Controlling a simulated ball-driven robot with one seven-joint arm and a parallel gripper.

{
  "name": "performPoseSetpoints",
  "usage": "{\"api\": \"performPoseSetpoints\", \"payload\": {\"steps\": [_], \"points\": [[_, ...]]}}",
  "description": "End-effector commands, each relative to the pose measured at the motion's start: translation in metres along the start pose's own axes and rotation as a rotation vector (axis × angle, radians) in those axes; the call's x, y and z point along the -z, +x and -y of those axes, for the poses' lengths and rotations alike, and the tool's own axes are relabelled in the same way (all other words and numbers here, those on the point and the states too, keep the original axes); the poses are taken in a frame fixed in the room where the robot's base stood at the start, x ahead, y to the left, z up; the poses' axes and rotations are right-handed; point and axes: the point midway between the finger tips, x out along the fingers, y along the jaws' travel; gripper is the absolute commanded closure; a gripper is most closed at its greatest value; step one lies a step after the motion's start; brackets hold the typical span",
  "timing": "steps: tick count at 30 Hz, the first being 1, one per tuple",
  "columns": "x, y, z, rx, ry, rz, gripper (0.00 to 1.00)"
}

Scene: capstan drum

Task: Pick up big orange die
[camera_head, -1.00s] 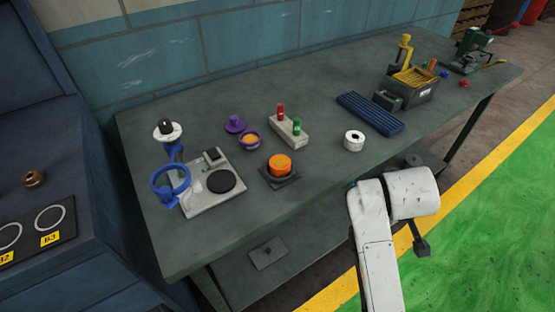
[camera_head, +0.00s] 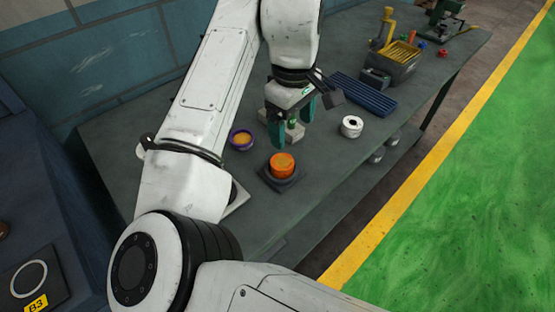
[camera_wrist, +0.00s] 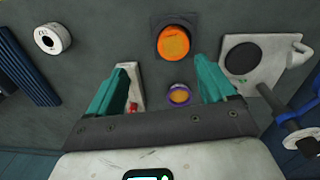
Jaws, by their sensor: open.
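The big orange die (camera_head: 282,163) is a squat orange cylinder on a dark square base (camera_head: 284,182) on the workbench. In the wrist view the die (camera_wrist: 173,42) shows beyond and between my fingertips, at the top of the picture. My gripper (camera_head: 292,118) has two teal fingers spread apart, with nothing between them. It hangs over the bench, just above and behind the die in the head view, and does not touch it. In the wrist view my gripper (camera_wrist: 164,68) is also open and empty.
A pale block with pegs (camera_wrist: 135,88) stands beside a purple bowl (camera_head: 241,139). A white roll (camera_head: 351,126), blue ribbed tray (camera_head: 361,95) and filled bin (camera_head: 401,62) lie to the right.

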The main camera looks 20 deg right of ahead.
Motion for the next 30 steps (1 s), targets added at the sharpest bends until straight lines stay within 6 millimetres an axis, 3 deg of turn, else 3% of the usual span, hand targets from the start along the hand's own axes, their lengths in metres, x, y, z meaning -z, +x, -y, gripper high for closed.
{"api": "performPoseSetpoints", "payload": {"steps": [5,30], "points": [[0.009,-0.004,0.019,0.049,-0.06,0.005,0.16],[0.006,0.094,0.022,0.05,-0.061,0.006,0.16]]}}
